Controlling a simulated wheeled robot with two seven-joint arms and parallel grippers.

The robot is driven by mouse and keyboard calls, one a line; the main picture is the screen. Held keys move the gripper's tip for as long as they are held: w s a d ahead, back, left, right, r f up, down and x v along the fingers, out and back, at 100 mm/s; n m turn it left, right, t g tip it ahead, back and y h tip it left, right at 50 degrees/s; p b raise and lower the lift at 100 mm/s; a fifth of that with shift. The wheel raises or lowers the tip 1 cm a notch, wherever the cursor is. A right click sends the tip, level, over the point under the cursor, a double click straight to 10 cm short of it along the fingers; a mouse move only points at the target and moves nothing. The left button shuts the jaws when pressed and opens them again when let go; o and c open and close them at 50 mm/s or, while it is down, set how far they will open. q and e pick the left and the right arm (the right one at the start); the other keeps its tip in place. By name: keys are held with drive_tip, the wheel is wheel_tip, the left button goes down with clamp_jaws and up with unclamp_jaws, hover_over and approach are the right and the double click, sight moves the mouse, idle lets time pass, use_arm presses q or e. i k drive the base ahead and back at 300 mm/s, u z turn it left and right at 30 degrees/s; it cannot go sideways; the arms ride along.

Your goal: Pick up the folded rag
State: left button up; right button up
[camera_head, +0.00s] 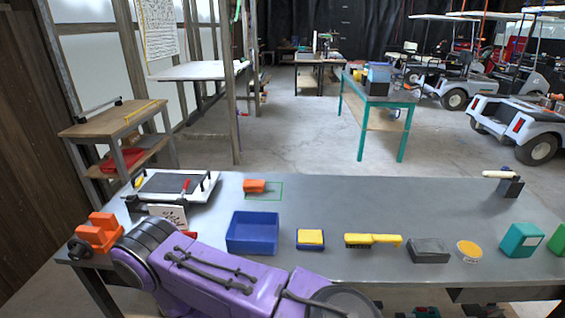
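No item is plain to me as the folded rag. A grey, flat-topped block (428,251) lies near the front edge of the grey table, right of the yellow brush. A yellow pad on a blue base (310,239) lies left of the brush. A small orange piece (255,186) lies farther back, by a green outlined square. A red item behind my purple arm is mostly hidden. My purple arm crosses the front left of the table. I make out neither gripper's fingers.
The grey table (370,205) is clear across its back middle. A blue bin (252,233), yellow brush (373,240), round yellow-topped tin (468,251) and teal box (521,240) line the front. An orange-and-black object (98,233) sits at the left corner.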

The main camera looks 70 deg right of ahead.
sight(252, 185)
drive_tip(key=k, duration=0.15)
drive_tip(key=z, duration=1)
